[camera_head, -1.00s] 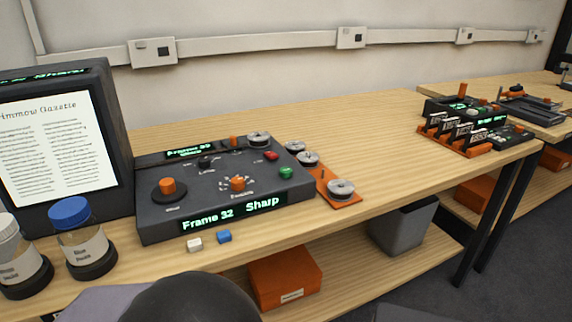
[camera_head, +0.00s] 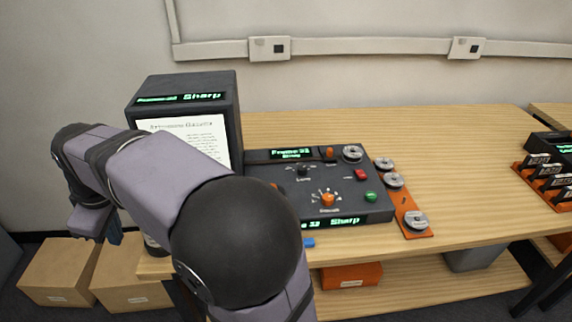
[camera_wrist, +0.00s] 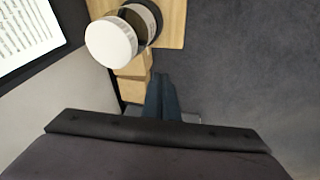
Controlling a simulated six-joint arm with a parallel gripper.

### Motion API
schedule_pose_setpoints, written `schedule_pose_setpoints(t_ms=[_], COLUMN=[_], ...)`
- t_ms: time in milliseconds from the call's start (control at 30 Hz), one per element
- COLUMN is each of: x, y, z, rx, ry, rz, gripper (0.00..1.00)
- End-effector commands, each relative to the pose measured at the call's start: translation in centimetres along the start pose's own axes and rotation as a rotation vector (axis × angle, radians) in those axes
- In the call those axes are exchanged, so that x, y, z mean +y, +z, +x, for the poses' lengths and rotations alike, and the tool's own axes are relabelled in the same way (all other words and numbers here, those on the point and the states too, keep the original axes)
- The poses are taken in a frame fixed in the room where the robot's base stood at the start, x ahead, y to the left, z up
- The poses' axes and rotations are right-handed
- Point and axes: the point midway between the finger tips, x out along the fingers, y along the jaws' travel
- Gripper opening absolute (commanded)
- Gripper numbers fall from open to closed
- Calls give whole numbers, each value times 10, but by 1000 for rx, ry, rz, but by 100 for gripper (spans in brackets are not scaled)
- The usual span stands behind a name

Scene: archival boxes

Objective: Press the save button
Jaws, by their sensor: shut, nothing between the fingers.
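The dark control console (camera_head: 345,210) sits on the wooden bench, with a lit strip reading "Sharp" along its front. A red button (camera_head: 361,174) and a green button (camera_head: 371,196) stand at its right side; their labels are too small to read, so I cannot tell which is save. Orange knobs also show on it; my arm hides its left part. My gripper (camera_head: 114,236) hangs at the left, beyond the bench's left end and well away from the buttons. In the wrist view my gripper (camera_wrist: 163,98) is shut and empty, pointing toward the floor.
A monitor (camera_head: 232,112) with a text page stands left of the console. A white-lidded jar (camera_wrist: 112,42) is near the bench's left edge. Film reels (camera_head: 416,221) lie on an orange strip right of the console. Cardboard boxes (camera_head: 62,270) are on the floor at left.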

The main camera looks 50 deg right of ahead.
Motion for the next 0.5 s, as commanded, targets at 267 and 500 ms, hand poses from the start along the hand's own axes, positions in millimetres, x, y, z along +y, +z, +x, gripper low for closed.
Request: schedule_pose_setpoints(t_ms=[267,500], x=[84,155], y=[-18,-25], z=[-95,-174], rx=[119,273], ry=[-111,-176], rz=[287,467], gripper=[0,0])
